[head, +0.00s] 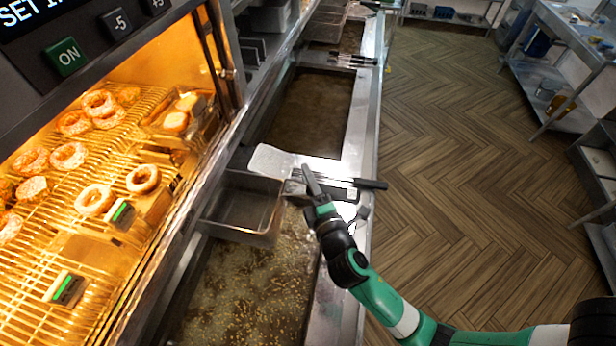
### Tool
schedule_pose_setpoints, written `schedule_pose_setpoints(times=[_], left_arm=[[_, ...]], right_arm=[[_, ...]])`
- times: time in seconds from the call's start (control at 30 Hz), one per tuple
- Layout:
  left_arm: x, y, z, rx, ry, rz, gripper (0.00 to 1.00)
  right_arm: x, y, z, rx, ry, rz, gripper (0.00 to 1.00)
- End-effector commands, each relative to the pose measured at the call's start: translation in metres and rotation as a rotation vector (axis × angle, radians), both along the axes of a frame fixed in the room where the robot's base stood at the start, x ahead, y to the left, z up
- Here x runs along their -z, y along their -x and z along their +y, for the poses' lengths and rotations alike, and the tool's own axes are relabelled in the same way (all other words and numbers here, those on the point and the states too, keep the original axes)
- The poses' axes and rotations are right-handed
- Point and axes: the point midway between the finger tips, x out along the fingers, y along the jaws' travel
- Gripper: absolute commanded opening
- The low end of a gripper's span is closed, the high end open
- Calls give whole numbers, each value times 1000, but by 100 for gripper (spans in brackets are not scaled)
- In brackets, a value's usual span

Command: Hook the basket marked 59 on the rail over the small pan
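My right gripper (316,190) is at the end of the green arm that reaches in from the lower right. It is over the metal ledge beside the fryer, and its fingers point up and away. I cannot tell whether it is open or shut, or whether it touches the utensils there. A rectangular metal pan (246,208) sits left of it, between the two oil vats; it may be the small pan. No basket with a readable 59 shows, and I cannot make out the rail. My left gripper is not in view.
A wide spatula (271,161) and a dark-handled tool (370,184) lie near the gripper. The near vat (250,290) holds bubbling oil with food bits; the far vat (310,110) holds dark oil. A lit warmer with doughnuts (94,199) stands left. The floor (460,180) is clear.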

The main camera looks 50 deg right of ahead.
Motion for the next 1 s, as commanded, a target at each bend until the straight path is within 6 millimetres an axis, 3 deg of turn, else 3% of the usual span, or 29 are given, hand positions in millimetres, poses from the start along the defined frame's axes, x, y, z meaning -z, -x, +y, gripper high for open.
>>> schedule_pose_setpoints(times=[0.03,0.13,0.47,0.87,1.0], left_arm=[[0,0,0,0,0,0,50],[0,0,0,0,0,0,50],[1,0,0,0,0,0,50],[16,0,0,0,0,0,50],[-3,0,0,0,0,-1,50]], right_arm=[[0,0,0,0,0,0,48],[0,0,0,0,0,-1,65],[1,4,3,-1,0,1,65],[1,74,50,-6,0,1,65],[-4,91,61,-4,0,6,65]])
